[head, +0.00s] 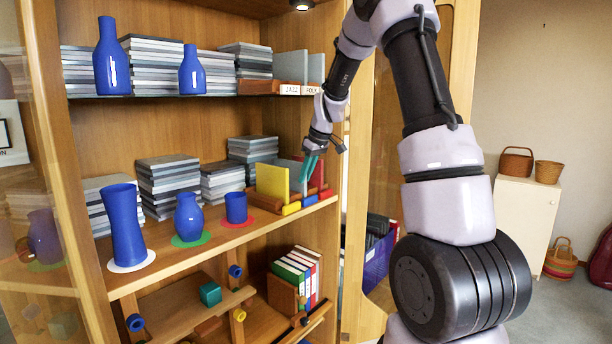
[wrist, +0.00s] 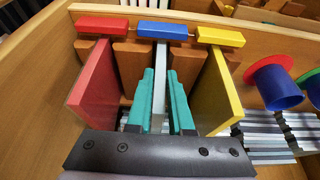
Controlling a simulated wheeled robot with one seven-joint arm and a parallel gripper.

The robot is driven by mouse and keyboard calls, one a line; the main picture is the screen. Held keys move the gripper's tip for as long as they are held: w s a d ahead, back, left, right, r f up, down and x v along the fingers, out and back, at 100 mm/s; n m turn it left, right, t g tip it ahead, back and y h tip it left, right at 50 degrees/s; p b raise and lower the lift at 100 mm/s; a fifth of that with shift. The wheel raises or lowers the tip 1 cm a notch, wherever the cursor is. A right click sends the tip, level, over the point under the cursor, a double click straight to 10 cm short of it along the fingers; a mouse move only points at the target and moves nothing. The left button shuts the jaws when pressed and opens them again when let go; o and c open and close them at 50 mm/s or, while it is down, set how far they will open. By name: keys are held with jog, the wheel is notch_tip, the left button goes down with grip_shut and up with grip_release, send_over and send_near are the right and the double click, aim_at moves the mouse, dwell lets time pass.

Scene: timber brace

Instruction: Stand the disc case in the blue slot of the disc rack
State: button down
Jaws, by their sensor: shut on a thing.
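The disc rack (wrist: 130,58) is wooden, with red (wrist: 103,24), blue (wrist: 162,30) and yellow (wrist: 220,37) blocks marking its slots. It stands at the right of the middle shelf in the head view. A grey disc case (wrist: 160,62) is between the teal fingers of my gripper (wrist: 160,75), which is shut on it. The case looks upright and lines up with the blue block, between the wooden dividers. I cannot tell whether its lower edge touches the slot floor. In the head view my gripper (head: 311,164) is over the rack, hiding part of the case.
A red case (wrist: 92,85) and a yellow case (wrist: 216,92) stand in the slots on either side, close to my fingers. A blue cup (head: 236,207) and vases stand left of the rack. Stacks of grey cases (head: 167,185) are behind. The upper shelf (head: 180,97) is overhead.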

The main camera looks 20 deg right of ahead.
jog(key=shift+f, duration=0.15)
jog(key=c, duration=0.8)
grip_release()
jog(key=v, duration=1.1)
jog(key=s+a+r+m+t, duration=0.1)
jog(key=s+r+m, duration=0.1)
jog(key=s+r, duration=0.35)
jog(key=s+a+r+m+t, duration=0.1)
jog(key=s+r+m, duration=0.15)
jog(key=s, duration=0.65)
jog(key=shift+s+a+f+m+t, duration=0.4)
jog(key=shift+s+m, duration=0.7)
jog(key=shift+s, duration=1.7)
jog(key=shift+s+a+f+m+t, duration=0.15)
jog(key=shift+s+f+m, duration=0.7)
jog(key=shift+s, duration=2)
jog(key=shift+s+a+f+m+t, duration=0.25)
jog(key=shift+s+m, duration=1.05)
jog(key=shift+s, duration=1.5)
